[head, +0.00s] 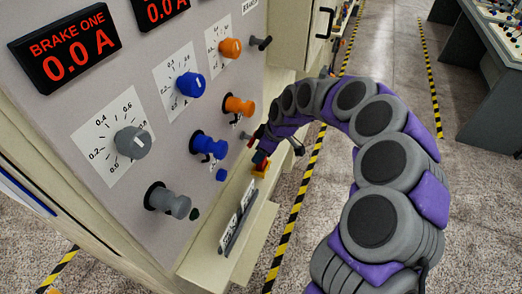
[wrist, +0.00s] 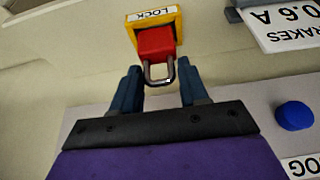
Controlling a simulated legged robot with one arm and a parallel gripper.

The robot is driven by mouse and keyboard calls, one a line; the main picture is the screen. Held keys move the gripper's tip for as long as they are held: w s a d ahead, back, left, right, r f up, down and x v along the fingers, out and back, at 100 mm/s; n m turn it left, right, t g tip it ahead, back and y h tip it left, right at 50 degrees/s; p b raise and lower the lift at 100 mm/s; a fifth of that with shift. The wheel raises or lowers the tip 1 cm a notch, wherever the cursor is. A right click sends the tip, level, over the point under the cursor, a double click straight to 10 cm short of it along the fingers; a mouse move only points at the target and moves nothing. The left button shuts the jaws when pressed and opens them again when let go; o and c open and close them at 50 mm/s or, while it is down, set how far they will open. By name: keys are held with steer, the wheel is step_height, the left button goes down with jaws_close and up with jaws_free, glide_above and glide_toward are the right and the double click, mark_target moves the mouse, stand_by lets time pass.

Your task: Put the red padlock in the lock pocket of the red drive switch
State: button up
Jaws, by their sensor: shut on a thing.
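The red padlock (wrist: 155,42) shows in the wrist view with its grey shackle toward me. My gripper (wrist: 158,68) is shut on it, one dark blue finger on each side. The padlock's body overlaps the yellow lock pocket (wrist: 131,34), marked LOCK; I cannot tell how deep it sits. In the head view the yellow pocket (head: 258,173) shows small and low on the panel's far side, with red at it. My gripper (head: 262,157) is beside it, partly hidden by my arm. I cannot make out the red drive switch clearly.
The panel carries a grey switch (head: 168,201), a blue switch (head: 208,146) and an orange switch (head: 239,106), with dials above. A blue button (wrist: 295,115) is at right in the wrist view. A ledge (head: 228,243) juts out below. The aisle floor (head: 385,50) is open.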

steer(key=shift+f, duration=0.85)
steer(key=o, duration=1.2)
steer(key=p+v, duration=0.2)
steer(key=v, duration=1.5)
steer(key=shift+r, duration=0.1)
